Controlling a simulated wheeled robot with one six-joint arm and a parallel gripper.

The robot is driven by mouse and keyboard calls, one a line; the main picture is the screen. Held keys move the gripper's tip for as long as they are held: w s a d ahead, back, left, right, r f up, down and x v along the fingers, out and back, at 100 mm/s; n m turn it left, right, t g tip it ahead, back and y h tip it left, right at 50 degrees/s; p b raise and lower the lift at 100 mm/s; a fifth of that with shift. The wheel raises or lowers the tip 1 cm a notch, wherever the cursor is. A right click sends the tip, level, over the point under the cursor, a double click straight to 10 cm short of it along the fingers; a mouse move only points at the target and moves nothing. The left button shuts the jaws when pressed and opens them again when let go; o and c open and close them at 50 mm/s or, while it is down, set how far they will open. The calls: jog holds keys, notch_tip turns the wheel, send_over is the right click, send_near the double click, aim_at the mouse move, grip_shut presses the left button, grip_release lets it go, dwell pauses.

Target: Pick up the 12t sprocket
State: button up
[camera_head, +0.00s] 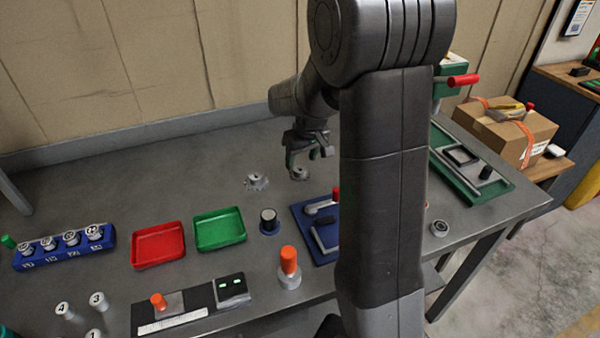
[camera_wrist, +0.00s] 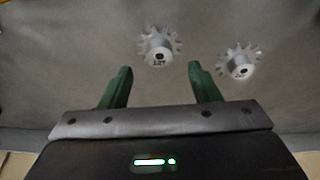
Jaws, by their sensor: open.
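The 12t sprocket (camera_wrist: 159,47) is a small grey toothed wheel with a raised hub marked "12T". In the wrist view it lies flat on the grey table, beyond and between my fingertips. In the head view it appears to be the right one of two grey sprockets (camera_head: 299,174), just below my gripper (camera_head: 308,155). My gripper, also in the wrist view (camera_wrist: 159,72), is open and empty, with its two green fingers apart. A second sprocket (camera_wrist: 238,65) lies to the right in the wrist view; its mark is hard to read. It also shows in the head view (camera_head: 256,182).
In front of the sprockets are a red tray (camera_head: 159,260), a green tray (camera_head: 219,246), a dark-topped cylinder (camera_head: 269,222) and a blue fixture (camera_head: 302,212). A blue rack (camera_head: 64,257) stands at left, and a green tray (camera_head: 500,188) at right. The table behind the sprockets is clear.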

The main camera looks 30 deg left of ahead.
aim_at(300, 169)
jog(key=shift+x, duration=1.85)
jog(key=shift+d, duration=0.15)
